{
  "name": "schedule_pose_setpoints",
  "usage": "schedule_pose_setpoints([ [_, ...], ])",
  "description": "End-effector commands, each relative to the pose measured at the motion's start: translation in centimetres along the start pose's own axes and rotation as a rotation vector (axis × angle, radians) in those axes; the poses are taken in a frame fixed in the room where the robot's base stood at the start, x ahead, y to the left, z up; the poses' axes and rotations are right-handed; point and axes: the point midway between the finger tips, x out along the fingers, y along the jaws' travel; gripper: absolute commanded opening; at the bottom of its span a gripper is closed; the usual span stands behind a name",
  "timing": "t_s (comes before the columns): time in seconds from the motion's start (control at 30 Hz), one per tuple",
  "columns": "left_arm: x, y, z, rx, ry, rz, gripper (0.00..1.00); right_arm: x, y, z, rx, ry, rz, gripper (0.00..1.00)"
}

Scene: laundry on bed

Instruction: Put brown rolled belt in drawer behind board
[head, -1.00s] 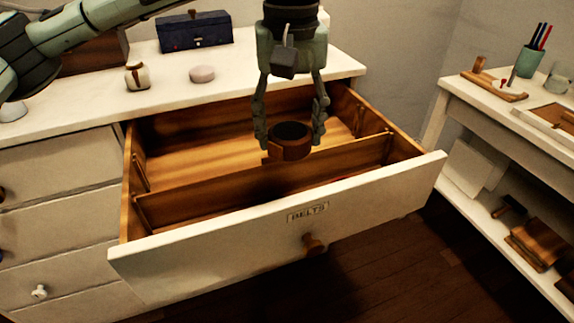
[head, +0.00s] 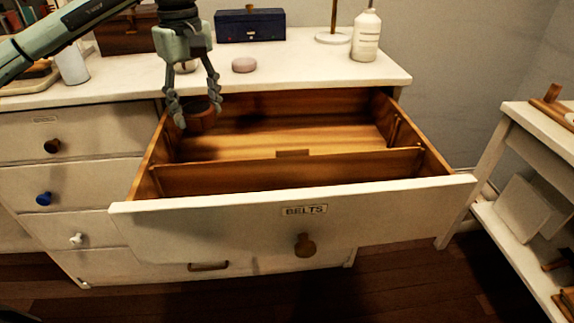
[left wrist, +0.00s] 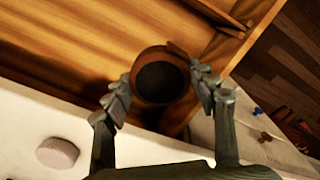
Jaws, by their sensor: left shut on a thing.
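The brown rolled belt (head: 199,117) is held between the fingers of my left gripper (head: 196,108), which is shut on it. In the head view it hangs over the left rear part of the open drawer (head: 290,222), labelled BELTS. A wooden board (head: 285,173) stands across the drawer and divides it into front and rear parts. The rear part looks empty; the floor of the front part is mostly hidden by the drawer front. In the left wrist view the belt (left wrist: 160,76) shows as a dark-centred ring above the drawer's wood. My right gripper is not in view.
On the dresser top (head: 340,75) stand a dark blue box (head: 250,25), a pink soap-like disc (head: 244,65) and a white bottle (head: 366,36). A white side table (head: 535,125) is at the right. Floor is clear in front of the drawer.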

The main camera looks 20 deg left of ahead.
Motion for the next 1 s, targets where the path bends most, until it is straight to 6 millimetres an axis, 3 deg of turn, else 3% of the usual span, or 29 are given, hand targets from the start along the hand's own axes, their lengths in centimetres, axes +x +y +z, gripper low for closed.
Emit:
schedule_pose_setpoints([
  [0.1,0.1,-2.0,-2.4,-0.08,0.0,0.0,0.23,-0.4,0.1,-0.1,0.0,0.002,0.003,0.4],
  [0.23,0.4,-2.4,-2.6,-0.106,-0.001,0.001,0.23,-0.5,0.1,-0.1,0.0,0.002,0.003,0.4],
  [0.7,6.0,3.0,5.3,-0.105,-0.002,0.001,0.23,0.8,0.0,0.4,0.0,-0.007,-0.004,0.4],
  [1.0,8.4,3.8,6.5,-0.109,-0.001,-0.002,0.23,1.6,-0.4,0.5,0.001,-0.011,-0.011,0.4],
])
